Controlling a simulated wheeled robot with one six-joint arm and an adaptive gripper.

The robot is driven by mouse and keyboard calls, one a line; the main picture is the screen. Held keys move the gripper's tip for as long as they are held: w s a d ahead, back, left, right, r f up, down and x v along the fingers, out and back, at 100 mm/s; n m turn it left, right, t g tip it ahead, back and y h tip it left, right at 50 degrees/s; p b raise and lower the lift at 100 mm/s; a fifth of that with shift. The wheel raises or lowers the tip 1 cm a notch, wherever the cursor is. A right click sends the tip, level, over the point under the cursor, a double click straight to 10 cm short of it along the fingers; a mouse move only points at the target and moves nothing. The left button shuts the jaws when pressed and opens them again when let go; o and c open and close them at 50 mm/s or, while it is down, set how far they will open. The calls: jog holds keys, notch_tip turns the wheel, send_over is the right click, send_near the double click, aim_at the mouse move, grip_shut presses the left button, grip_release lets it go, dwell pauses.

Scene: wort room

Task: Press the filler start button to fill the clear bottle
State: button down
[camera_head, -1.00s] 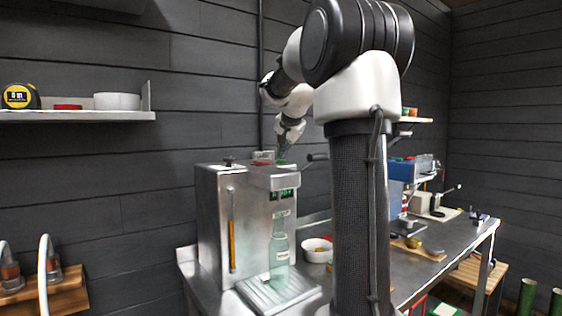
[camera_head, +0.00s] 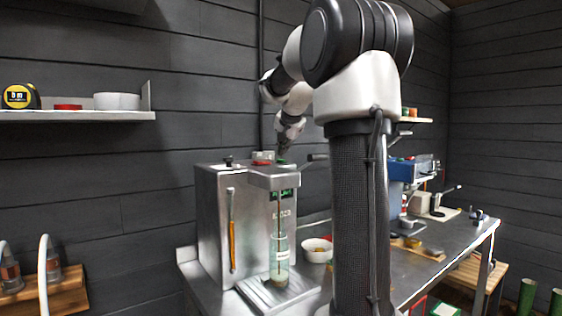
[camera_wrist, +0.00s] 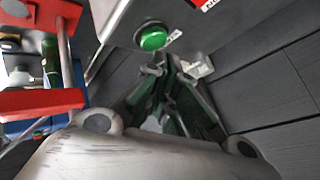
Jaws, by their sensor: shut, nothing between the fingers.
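The filler (camera_head: 208,225) is a steel cabinet with a head jutting out over a drip tray. The clear bottle (camera_head: 279,258) stands upright on the tray under that head. A thin dark tube runs down into it, and its bottom looks brownish. The green start button (camera_wrist: 153,38) is round and sits on the filler in the wrist view. My gripper (camera_wrist: 163,72) is shut and empty, its fingertips close beside the button; I cannot tell whether they touch it. In the head view my gripper (camera_head: 283,157) is small, just above the filler head.
A red-and-white bowl (camera_head: 317,248) stands on the steel bench right of the filler. A blue machine (camera_head: 403,172) is farther along. A wall shelf (camera_head: 75,116) with a tape measure is at left. A red part (camera_wrist: 42,101) lies left in the wrist view.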

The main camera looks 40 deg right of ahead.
jog(key=shift+r, duration=0.2)
jog(key=shift+r, duration=0.1)
jog(key=shift+r, duration=2.4)
